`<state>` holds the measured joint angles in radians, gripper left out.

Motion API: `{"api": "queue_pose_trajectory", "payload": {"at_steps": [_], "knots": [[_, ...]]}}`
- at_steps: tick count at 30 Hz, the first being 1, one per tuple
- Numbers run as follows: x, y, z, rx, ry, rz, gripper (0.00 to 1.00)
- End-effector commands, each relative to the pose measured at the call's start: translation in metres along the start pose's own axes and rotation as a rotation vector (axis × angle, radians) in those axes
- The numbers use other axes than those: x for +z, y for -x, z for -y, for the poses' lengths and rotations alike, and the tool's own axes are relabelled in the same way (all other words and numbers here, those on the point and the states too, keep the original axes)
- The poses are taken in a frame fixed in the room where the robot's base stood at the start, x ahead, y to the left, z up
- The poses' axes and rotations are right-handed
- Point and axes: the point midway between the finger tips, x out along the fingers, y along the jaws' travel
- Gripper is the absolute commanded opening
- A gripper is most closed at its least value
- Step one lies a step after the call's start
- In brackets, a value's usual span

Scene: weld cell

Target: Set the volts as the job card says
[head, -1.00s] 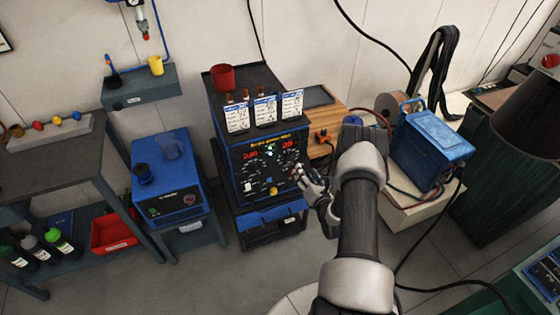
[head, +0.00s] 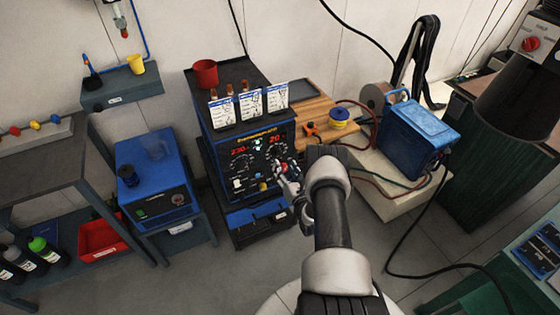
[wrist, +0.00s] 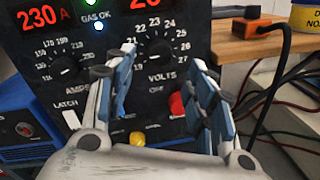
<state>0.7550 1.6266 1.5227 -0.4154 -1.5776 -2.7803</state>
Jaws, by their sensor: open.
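The blue welding machine (head: 210,135) has a black front panel with red readouts. The amps readout (wrist: 42,16) shows 230. The volts readout (head: 275,139) looks like 20; its top is cut off in the wrist view.
The amps knob (wrist: 65,66) is left of the volts knob. A red control (wrist: 177,104) and a yellow knob (wrist: 137,139) are lower on the panel. A red cup (head: 204,73) stands on the machine. A wooden bench (head: 310,112) with cables is at its right.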

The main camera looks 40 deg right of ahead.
Motion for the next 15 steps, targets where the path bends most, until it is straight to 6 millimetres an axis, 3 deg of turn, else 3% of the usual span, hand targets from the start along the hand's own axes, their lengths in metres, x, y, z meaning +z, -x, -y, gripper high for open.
{"api": "queue_pose_trajectory", "payload": {"at_steps": [6, 15], "knots": [[-0.001, -0.041, -0.001, 0.003, 0.001, 0.003, 0.50], [0.000, -0.063, 0.000, 0.000, 0.000, 0.000, 0.50]]}}
